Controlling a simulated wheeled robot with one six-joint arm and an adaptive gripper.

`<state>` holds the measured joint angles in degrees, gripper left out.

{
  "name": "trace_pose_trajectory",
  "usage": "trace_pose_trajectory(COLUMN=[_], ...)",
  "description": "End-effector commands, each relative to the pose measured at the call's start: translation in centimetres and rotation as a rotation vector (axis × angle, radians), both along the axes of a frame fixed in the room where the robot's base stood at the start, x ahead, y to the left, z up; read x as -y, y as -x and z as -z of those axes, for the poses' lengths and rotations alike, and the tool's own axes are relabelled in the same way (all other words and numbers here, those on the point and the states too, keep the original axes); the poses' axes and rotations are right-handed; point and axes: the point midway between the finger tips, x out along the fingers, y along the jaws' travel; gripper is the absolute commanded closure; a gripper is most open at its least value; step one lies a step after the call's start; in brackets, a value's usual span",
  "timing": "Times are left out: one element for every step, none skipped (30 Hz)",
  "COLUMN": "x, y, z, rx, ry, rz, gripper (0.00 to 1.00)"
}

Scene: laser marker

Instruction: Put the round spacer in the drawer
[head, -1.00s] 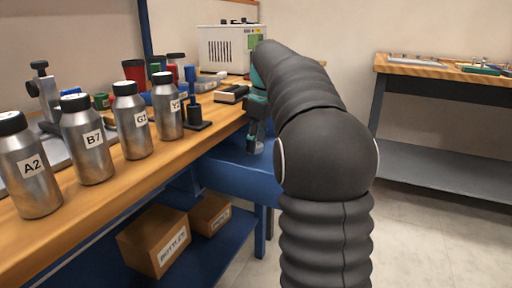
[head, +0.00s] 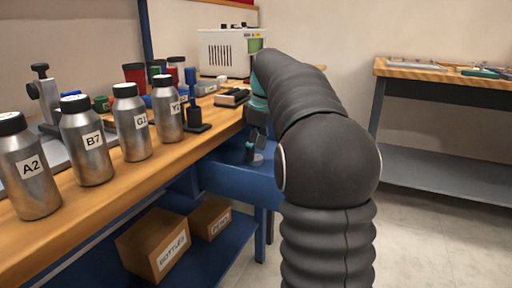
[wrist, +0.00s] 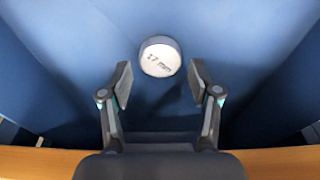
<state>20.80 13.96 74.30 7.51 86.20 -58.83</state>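The round spacer (wrist: 160,57) is a pale disc with a grey rim, marked "17 mm". In the wrist view it is inside the blue drawer (wrist: 60,50), beyond my fingertips and apart from both. My gripper (wrist: 160,84) is open, its two fingers wide apart with nothing between them. In the head view my gripper (head: 252,154) points down into the open drawer (head: 225,181) below the bench edge. The spacer shows there as a small pale patch (head: 257,160) just under the fingers; whether it lies flat on the drawer floor is hard to tell.
The wooden bench (head: 110,201) carries several labelled metal bottles (head: 85,143), a dark stand (head: 195,117) and a white machine (head: 225,52). Cardboard boxes (head: 155,243) sit on the shelf below. A second bench (head: 440,75) stands at the right.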

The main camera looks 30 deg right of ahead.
Motion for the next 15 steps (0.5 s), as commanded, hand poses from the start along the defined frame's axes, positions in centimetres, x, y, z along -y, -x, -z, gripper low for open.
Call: trace_pose_trajectory(x=[0.0, 0.0, 0.0, 0.0, 0.0, 0.0, 0.0, 0.0, 0.0, 0.0, 0.0, 0.0, 0.0, 0.1, 0.1], y=[0.3, 0.2, 0.3, 0.3, 0.3, 0.3, 0.3, 0.3, 0.3, 0.3, 0.3, 0.3, 0.3, 0.2, 0.2], z=[1.5, 1.5, 1.6, 1.6, 1.6, 1.6, 1.6, 1.6, 1.6, 1.5, 1.3, 1.1, 0.8, 0.5, -0.1], rx=[-0.034, -0.035, -0.035, -0.035, -0.036, -0.036, -0.036, -0.036, -0.035, -0.035, -0.035, -0.035, -0.035, -0.035, -0.034], ry=[-0.006, -0.005, -0.005, -0.006, -0.005, -0.005, -0.005, -0.005, -0.005, -0.005, -0.005, -0.005, -0.005, -0.005, -0.004], rz=[-0.005, -0.005, -0.005, -0.006, -0.006, -0.006, -0.006, -0.006, -0.006, -0.006, -0.006, -0.006, -0.006, -0.006, -0.006], gripper=[0.27, 0.27, 0.27, 0.27, 0.27, 0.27, 0.27, 0.27, 0.27, 0.27, 0.27, 0.27, 0.27, 0.27, 0.27])
